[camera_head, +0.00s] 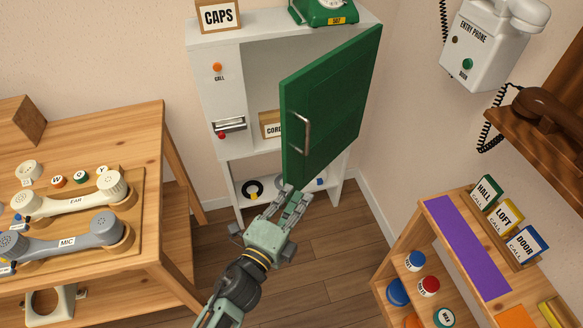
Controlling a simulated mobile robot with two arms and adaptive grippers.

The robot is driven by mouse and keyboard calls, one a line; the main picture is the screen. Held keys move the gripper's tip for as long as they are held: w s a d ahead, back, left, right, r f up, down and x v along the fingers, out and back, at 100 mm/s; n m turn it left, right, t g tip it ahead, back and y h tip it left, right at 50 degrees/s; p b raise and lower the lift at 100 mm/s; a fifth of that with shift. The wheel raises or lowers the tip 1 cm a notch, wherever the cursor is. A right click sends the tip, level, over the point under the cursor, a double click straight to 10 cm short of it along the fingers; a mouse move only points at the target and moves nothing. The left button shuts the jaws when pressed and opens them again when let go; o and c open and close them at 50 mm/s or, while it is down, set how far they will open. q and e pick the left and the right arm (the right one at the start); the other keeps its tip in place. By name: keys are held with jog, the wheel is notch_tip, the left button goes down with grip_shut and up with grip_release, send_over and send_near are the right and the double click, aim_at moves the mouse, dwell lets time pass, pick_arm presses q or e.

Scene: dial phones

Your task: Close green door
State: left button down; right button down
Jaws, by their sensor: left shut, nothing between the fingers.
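The green door (338,100) of the white cabinet (216,110) stands open, swung out to the right. A metal handle (303,133) is on its face near the left edge. Behind the door, part of the cabinet's inside and a box with a partly hidden label (268,125) show. My left gripper (296,197) is shut and empty. It is at the door's lower left corner in the picture, below the handle; I cannot tell whether it touches the door. My right gripper is not in view.
A wooden table (130,119) with handsets stands at the left. A low wooden shelf (408,238) with cards and caps is at the lower right. A white entry phone (490,45) hangs on the right wall. Bare floor (325,260) lies between them.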

aim_at(305, 154)
pick_arm(q)
jog(key=w, duration=0.4)
jog(key=w+p, duration=0.1)
jog(key=w, duration=0.2)
jog(key=w+d, duration=0.1)
jog(key=w, duration=0.3)
jog(key=shift+w+r+p, duration=0.25)
jog(key=shift+w+p, duration=0.05)
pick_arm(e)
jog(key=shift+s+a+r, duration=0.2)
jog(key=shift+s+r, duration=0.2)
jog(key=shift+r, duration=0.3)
